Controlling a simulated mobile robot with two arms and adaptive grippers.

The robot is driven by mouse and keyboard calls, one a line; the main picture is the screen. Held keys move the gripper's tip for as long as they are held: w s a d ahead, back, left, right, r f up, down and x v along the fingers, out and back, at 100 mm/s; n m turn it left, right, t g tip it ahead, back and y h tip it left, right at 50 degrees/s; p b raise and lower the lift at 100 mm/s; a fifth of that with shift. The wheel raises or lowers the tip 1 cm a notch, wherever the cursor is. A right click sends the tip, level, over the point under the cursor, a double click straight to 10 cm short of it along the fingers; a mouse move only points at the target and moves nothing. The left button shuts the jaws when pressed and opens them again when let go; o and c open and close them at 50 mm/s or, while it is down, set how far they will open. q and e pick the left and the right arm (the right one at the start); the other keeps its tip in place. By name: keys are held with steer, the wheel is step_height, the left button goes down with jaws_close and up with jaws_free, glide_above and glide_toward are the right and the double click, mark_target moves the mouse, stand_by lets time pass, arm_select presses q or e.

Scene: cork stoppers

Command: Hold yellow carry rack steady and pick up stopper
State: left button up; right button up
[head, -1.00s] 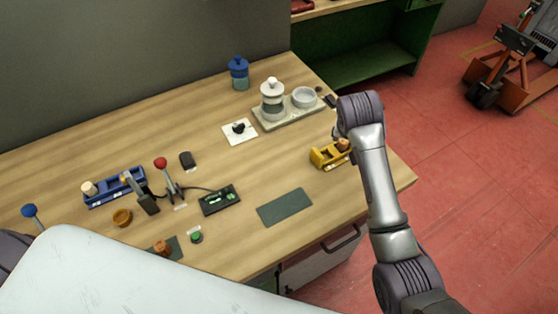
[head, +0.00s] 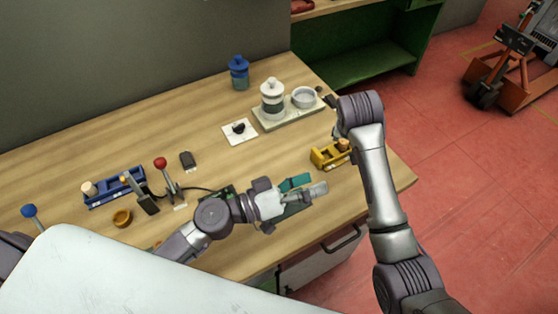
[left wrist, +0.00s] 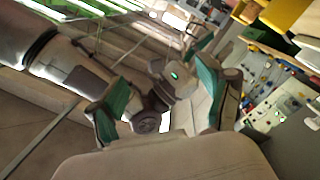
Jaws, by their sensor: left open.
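The yellow carry rack (head: 325,159) sits near the right end of the table in the head view, partly behind my right arm. A cork stopper (head: 343,145) stands in its right part. My left gripper (head: 306,186) is open and empty over the dark green mat (head: 290,212), left of and nearer than the rack, not touching it. Its teal-padded fingers stand apart in the left wrist view (left wrist: 160,98). A yellow piece, probably the rack, shows at that view's top right (left wrist: 288,14). My right gripper is hidden behind its own arm.
A blue rack (head: 112,196) with a light stopper (head: 89,187) lies left, near a small brown dish (head: 122,218) and a red-knobbed lever (head: 168,180). A tray (head: 290,117) with a jar and bowl stands behind the yellow rack. The middle back table is fairly clear.

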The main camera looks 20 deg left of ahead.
mark_target(315, 155)
arm_select(q)
steer(key=w+a+f+m+y, duration=0.1)
steer(key=w+a+f+m, duration=0.1)
steer(key=a, duration=0.1)
steer(key=w+a+f+m+g+y, duration=0.1)
steer(key=w+a+f+m+y, duration=0.1)
steer(key=w+a, duration=0.1)
steer(key=w+a+f+m+y, duration=0.2)
steer(key=w+a, duration=0.1)
steer(key=shift+f+m, duration=0.15)
steer(key=shift+m, duration=0.15)
steer(key=shift+w+d+f+g, duration=0.1)
steer(key=shift+w+f+g, duration=0.05)
steer(key=shift+w+g, duration=0.15)
steer(key=x, duration=1.3)
steer(key=shift+d, duration=0.1)
